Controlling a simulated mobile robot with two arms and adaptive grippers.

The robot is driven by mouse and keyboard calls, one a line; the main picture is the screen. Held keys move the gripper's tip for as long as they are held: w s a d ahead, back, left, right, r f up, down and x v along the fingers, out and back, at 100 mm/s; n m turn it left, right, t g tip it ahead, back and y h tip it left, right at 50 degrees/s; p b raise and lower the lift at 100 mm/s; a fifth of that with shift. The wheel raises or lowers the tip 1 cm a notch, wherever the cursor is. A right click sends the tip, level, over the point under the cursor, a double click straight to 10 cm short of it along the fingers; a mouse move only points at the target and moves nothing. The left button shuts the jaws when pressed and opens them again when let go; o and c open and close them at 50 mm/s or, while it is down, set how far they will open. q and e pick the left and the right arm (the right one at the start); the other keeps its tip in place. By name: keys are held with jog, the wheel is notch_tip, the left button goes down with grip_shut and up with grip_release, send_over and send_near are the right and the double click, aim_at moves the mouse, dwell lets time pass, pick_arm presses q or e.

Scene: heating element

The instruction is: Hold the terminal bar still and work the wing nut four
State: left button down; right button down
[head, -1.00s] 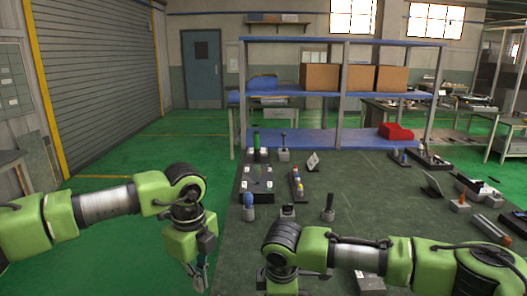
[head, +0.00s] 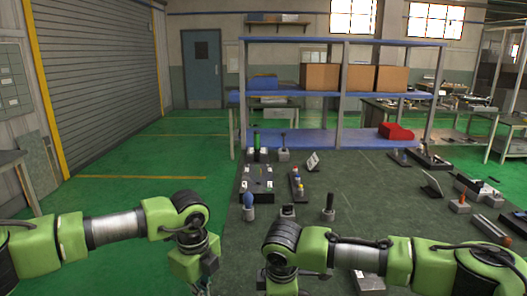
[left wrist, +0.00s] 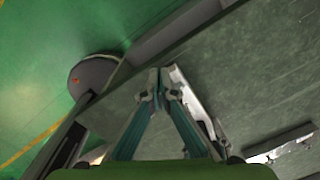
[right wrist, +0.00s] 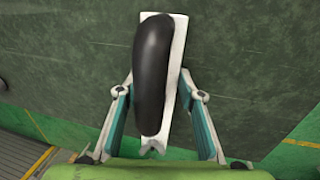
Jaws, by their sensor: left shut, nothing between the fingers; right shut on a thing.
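In the right wrist view my right gripper (right wrist: 160,88) is shut on a white bar (right wrist: 178,60) with a thick black curved piece (right wrist: 152,72) along it; the fingers lie on either side. I cannot tell for sure whether this is the terminal bar. In the head view the right gripper is hidden behind its arm. My left gripper (left wrist: 162,76) is shut and empty in the left wrist view, its fingertips together near the table's edge. A white part (left wrist: 186,92) lies beyond its right finger. No wing nut can be made out.
The dark green table (head: 390,215) carries a black block (head: 257,178), a blue-topped piece (head: 248,206), and dark-handled pieces (head: 328,208). A blue shelf (head: 300,97) with cardboard boxes (head: 320,77) stands behind. The middle of the table is mostly clear.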

pick_arm(q)
jog(key=shift+d, duration=0.6)
dwell(0.6)
jog(key=shift+w, duration=0.15)
dwell(0.3)
jog(key=shift+w+d, duration=0.15)
jog(key=shift+w, duration=0.2)
jog(key=shift+w+d, duration=0.3)
jog(key=shift+w, duration=0.05)
jog(key=shift+d, duration=0.15)
dwell(0.3)
jog(key=shift+w, duration=0.2)
jog(key=shift+w+a, duration=0.2)
jog(key=shift+a, duration=0.05)
notch_tip(320, 180, up, 6)
jog(key=shift+s, duration=0.2)
jog(key=shift+r, duration=0.1)
dwell(0.3)
